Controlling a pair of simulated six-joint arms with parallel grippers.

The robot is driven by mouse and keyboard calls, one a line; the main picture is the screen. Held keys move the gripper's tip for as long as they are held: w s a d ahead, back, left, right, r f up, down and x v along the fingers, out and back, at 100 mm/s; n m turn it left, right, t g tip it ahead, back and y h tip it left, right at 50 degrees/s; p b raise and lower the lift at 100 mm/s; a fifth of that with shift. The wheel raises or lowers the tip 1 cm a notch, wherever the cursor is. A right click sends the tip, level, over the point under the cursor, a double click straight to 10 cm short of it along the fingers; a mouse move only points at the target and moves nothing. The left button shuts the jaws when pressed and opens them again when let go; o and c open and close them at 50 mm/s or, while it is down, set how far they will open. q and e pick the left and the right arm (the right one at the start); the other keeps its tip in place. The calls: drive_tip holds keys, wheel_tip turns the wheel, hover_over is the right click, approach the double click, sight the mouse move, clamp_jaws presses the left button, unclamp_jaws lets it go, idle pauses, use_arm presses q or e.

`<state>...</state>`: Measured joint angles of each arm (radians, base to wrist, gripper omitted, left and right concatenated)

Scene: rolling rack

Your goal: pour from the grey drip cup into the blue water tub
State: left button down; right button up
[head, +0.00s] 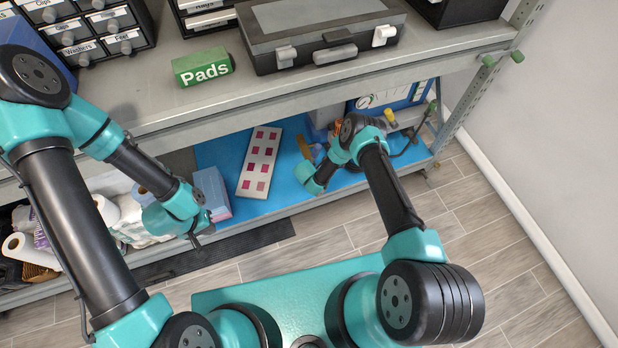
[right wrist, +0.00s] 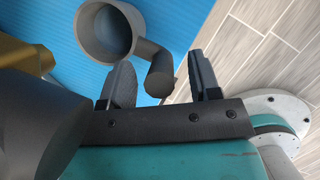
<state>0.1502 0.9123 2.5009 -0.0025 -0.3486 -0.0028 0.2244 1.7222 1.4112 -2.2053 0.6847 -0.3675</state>
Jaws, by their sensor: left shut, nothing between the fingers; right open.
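The grey drip cup (right wrist: 82,28) shows in the right wrist view, its round mouth facing the camera, over a blue surface. Its handle (right wrist: 158,80) lies between the fingers of my right gripper (right wrist: 158,66). That gripper is open, with a visible gap on each side of the handle. In the head view my right arm mostly hides this spot, and I cannot make out the cup there. My left gripper (head: 198,236) is shut and empty, in front of the lower shelf. I cannot pick out the blue water tub with certainty in either view.
A blue mat (head: 219,153) on the lower shelf carries a board with pink squares (head: 260,160). A blue and pink box (head: 212,193) stands beside my left gripper. The upper shelf (head: 175,104) overhangs. In the wrist view a dark grey cylinder (right wrist: 40,130) and a gold object (right wrist: 25,55) are close.

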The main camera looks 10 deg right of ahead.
drive_tip(key=shift+c, duration=0.5)
clamp_jaws()
